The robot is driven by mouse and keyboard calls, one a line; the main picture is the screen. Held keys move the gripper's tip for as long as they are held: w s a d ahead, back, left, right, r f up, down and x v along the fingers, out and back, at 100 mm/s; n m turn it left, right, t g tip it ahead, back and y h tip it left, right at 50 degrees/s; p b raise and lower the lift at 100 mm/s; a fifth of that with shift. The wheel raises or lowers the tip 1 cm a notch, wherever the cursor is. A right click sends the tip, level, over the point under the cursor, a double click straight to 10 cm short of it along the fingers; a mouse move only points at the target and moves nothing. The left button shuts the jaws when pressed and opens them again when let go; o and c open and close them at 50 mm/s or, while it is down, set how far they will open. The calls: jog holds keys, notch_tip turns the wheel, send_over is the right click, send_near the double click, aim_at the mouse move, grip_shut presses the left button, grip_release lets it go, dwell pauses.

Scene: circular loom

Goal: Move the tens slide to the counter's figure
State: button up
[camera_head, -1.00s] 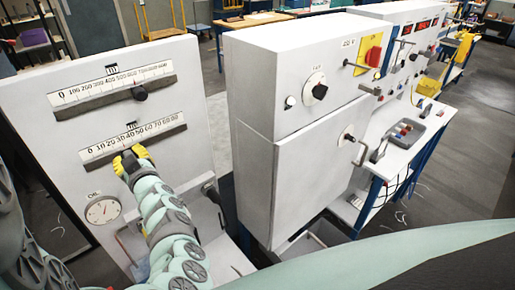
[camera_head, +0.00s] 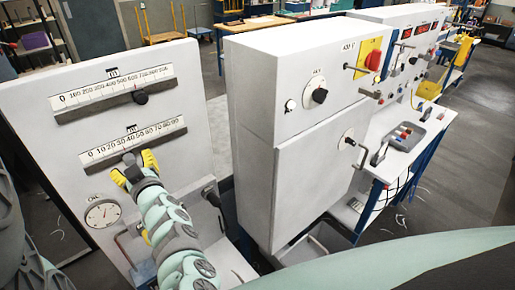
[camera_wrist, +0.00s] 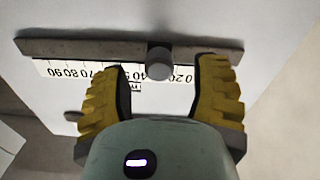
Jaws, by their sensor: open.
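The tens slide is the dark round knob (camera_head: 129,158) on the rail under the lower scale (camera_head: 133,140), marked 0 to 90, on the white panel. It stands roughly below the 30 to 40 figures; the exact reading is unclear. My gripper (camera_head: 136,168) is open, its yellow fingers spread on either side of the knob. In the wrist view the grey knob (camera_wrist: 158,64) shows between the fingertips, with a gap to each finger. The counter is probably the red displays (camera_head: 424,26) on the far machine; their figures are too small to read.
An upper scale (camera_head: 112,88) with its own knob (camera_head: 140,97) sits above on the same panel. A round gauge (camera_head: 103,213) is lower left. A white cabinet (camera_head: 300,190) with a crank stands to the right, and a lever handle (camera_head: 211,196) lies right of my arm.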

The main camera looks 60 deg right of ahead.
jog(key=v, duration=0.9)
jog(key=shift+s, duration=0.35)
